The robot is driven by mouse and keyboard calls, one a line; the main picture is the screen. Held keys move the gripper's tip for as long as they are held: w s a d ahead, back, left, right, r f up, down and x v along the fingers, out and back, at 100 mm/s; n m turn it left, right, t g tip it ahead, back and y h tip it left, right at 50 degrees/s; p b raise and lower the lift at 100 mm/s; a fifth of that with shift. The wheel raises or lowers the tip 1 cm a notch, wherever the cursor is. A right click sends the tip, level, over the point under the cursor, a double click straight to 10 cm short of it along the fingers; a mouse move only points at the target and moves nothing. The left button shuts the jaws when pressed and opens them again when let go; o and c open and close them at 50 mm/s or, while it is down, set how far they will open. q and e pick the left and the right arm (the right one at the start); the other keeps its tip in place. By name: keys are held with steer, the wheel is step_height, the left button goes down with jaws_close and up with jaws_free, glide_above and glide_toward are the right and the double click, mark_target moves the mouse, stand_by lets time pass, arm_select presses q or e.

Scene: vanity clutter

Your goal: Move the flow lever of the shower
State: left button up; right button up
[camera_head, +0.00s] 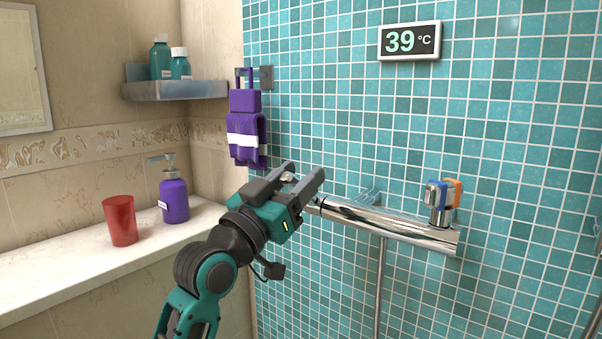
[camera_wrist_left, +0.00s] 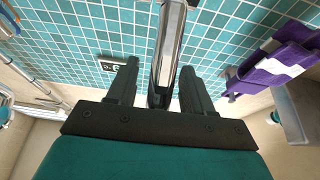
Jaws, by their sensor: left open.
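The chrome shower mixer bar (camera_head: 385,222) runs across the teal tiled wall. Its right end carries a knob (camera_head: 438,196) with blue and orange parts. My left gripper (camera_head: 304,170) is open at the bar's left end, and its fingers and body partly cover that end. In the left wrist view, the bar (camera_wrist_left: 170,45) reaches in between the two spread fingers of my left gripper (camera_wrist_left: 158,72). A narrow chrome piece, likely the flow lever (camera_wrist_left: 159,98), lies between the fingers with gaps visible on both sides. My right gripper is not in view.
A purple towel (camera_head: 246,128) hangs above and left of my gripper. A ledge (camera_head: 60,262) holds a red cup (camera_head: 119,220) and a purple pump bottle (camera_head: 174,198). A shelf (camera_head: 175,91) holds two teal bottles. A display (camera_head: 409,41) reads 39 °C. A vertical pipe (camera_head: 379,285) runs below the bar.

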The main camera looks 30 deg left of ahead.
arm_select(q)
steer(key=shift+w+d+r, duration=0.1)
steer(key=shift+w+r, duration=0.15)
steer(key=shift+w, duration=0.35)
steer(key=shift+c, duration=0.2)
jaws_close()
